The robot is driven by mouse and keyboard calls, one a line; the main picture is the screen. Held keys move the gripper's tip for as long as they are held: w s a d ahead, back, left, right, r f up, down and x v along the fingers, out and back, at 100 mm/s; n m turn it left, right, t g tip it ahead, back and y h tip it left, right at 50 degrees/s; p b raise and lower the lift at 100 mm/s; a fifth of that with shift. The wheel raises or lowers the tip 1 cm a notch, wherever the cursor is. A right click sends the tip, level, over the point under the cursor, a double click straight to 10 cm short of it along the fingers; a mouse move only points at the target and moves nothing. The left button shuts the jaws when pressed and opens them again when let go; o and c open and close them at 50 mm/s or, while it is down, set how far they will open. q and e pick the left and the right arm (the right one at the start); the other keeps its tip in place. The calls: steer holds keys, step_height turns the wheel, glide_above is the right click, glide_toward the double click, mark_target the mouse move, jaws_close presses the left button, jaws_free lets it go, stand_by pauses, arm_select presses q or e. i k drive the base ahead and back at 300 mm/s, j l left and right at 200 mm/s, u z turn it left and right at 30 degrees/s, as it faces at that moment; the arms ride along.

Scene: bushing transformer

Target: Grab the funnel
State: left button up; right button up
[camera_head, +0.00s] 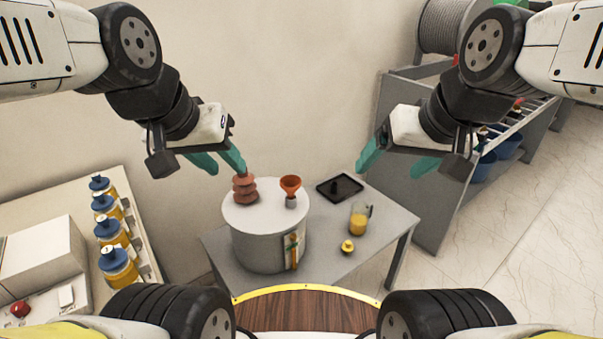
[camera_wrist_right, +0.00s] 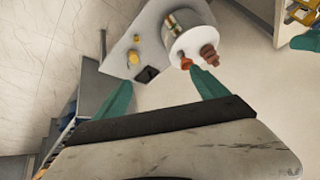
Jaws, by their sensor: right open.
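The orange funnel (camera_head: 290,184) stands upright on top of the grey cylindrical transformer (camera_head: 262,238), near its right rim. In the right wrist view the funnel (camera_wrist_right: 186,63) shows beyond the fingers, close to one fingertip in the picture. A brown ribbed bushing (camera_head: 244,188) stands on the same top, to the left of the funnel. My right gripper (camera_head: 398,165) is open and empty, above and to the right of the funnel, apart from it. My left gripper (camera_head: 222,165) is above the bushing; its two teal fingers look spread, with nothing seen between them.
On the grey table (camera_head: 385,235) are a black tray (camera_head: 340,187), a glass jug of yellow liquid (camera_head: 359,219) and a small yellow object (camera_head: 347,246). Blue-capped bottles (camera_head: 117,263) line the left bench. A grey shelf unit (camera_head: 430,200) with blue bins stands at the right.

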mark_target(290, 183)
steer(key=i+l+u, duration=0.35)
steer(key=l, duration=0.3)
steer(key=i+l+u, duration=0.15)
steer(key=l, duration=0.25)
steer(key=i, duration=0.1)
